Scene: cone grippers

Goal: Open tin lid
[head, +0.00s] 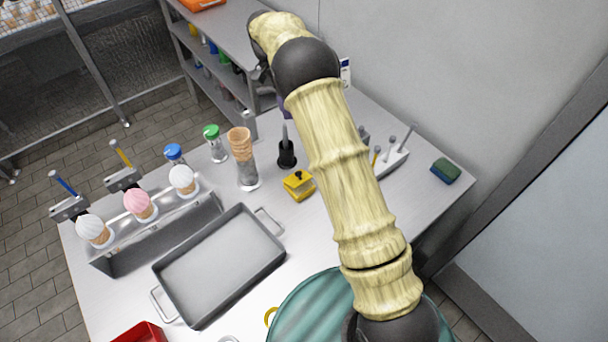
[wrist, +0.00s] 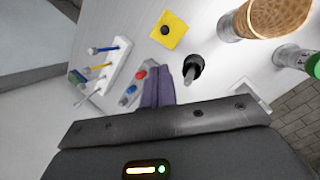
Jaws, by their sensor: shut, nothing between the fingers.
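The tin (head: 299,184) is a small yellow box with a black knob on top, standing on the steel table in the head view. In the wrist view its yellow square lid (wrist: 174,22) shows from above with the black knob near its middle, and the lid looks seated. My gripper (wrist: 157,80) has purple fingers, shut and empty, pointing toward the table. The tin lies beyond the fingertips and apart from them. In the head view my arm hides most of the gripper.
A black holder (head: 286,153) with an upright tool stands behind the tin. A cone stack (head: 241,145) is to its left. A white rack (head: 392,163) with small tools and a green-blue sponge (head: 446,171) are to the right. A metal tray (head: 220,265) lies front left.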

